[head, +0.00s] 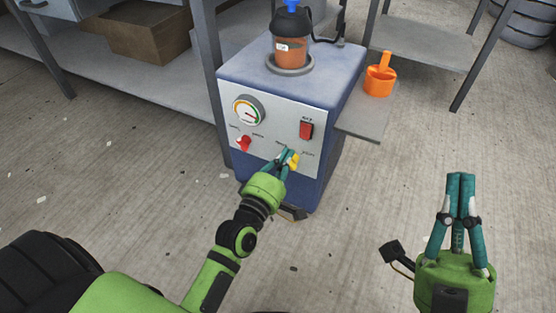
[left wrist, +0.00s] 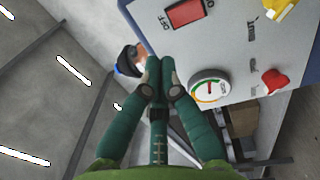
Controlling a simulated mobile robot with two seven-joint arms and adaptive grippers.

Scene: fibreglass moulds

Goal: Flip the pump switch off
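The pump is a blue box with a grey front panel (head: 272,126). Its red rocker switch (head: 306,130) sits at the panel's upper right, under an OFF label. The switch also shows at the top of the left wrist view (left wrist: 186,12); I cannot tell which side is pressed in. My left gripper (head: 281,161) is in front of the lower panel by the yellow knob (head: 293,161), below and left of the switch. In the left wrist view its fingertips (left wrist: 159,72) are together, with nothing between them. My right gripper (head: 460,179) is shut and empty, away from the pump.
A gauge (head: 248,111) and a red knob (head: 243,143) are on the panel's left. A jar of reddish-brown liquid (head: 290,51) stands on the pump. An orange cup (head: 379,80) sits on a side shelf (head: 364,122).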

